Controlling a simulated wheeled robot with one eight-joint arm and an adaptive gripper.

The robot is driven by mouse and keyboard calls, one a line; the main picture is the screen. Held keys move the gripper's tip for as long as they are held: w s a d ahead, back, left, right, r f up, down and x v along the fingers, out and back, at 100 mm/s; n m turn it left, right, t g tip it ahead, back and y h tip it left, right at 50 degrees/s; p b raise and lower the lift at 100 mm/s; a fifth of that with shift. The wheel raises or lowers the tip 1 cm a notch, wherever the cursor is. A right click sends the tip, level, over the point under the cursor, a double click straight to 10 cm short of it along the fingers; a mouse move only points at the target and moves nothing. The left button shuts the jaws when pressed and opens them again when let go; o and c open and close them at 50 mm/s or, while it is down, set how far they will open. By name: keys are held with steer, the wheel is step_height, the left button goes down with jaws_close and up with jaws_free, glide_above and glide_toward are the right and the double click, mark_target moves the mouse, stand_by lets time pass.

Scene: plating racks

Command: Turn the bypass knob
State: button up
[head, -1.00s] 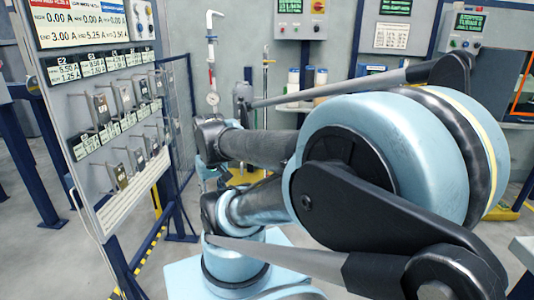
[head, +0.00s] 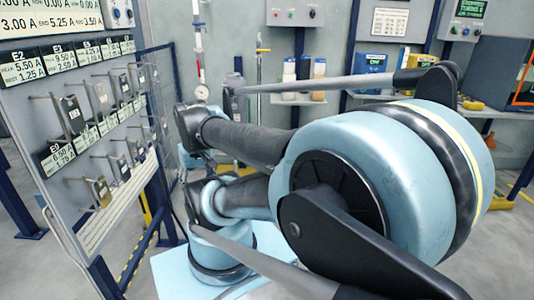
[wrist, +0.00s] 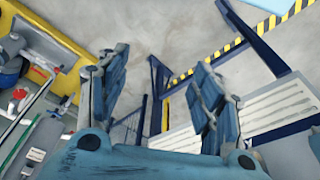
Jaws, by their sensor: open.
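My gripper (wrist: 162,62) shows in the wrist view with its two blue fingers wide apart and nothing between them. It points down over the concrete floor. In the head view my arm fills the middle and right, and I cannot make out the fingers there. No knob is clearly marked as the bypass knob. A small dark knob (head: 312,13) sits on the grey wall box at the top of the head view. Another small knob (head: 117,13) is on the box at the top of the left panel. Both are far from the visible gripper.
The grey rack panel (head: 70,215) on the left carries labels, hooks and hanging tags. A pipe with a gauge (head: 201,92) stands behind my arm. A shelf (head: 290,98) holds several bottles. Yellow-black striped edging (wrist: 208,62) and a blue post cross the floor.

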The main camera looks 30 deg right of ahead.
steer(key=w+d+r+m, duration=0.1)
steer(key=w+d+r, duration=0.3)
steer(key=w, duration=0.5)
steer(key=w+d+r+m, duration=0.1)
steer(key=w+d+r, duration=0.35)
steer(key=w, duration=0.45)
steer(key=w+d+m+t+h, duration=0.1)
steer(key=w+d+h, duration=0.1)
steer(key=w+d, duration=1.2)
steer(key=w+d+f+m, duration=0.1)
steer(key=w+d+f, duration=0.3)
steer(key=w+d, duration=0.3)
steer(key=w+d+f+m, duration=0.1)
steer(key=w+d+f, duration=0.3)
steer(key=w+d, duration=0.35)
steer(key=w+d+f+m+h, duration=0.1)
steer(key=w+d+f+h, duration=0.15)
steer(key=d+f, duration=1.4)
steer(key=shift+y, duration=0.55)
steer(key=x, duration=0.5)
steer(key=d+x, duration=0.1)
steer(key=x, duration=1)
steer(key=shift+w+d+r, duration=0.15)
steer(key=shift+w+d, duration=0.3)
steer(key=shift+w, duration=0.05)
steer(key=c, duration=1)
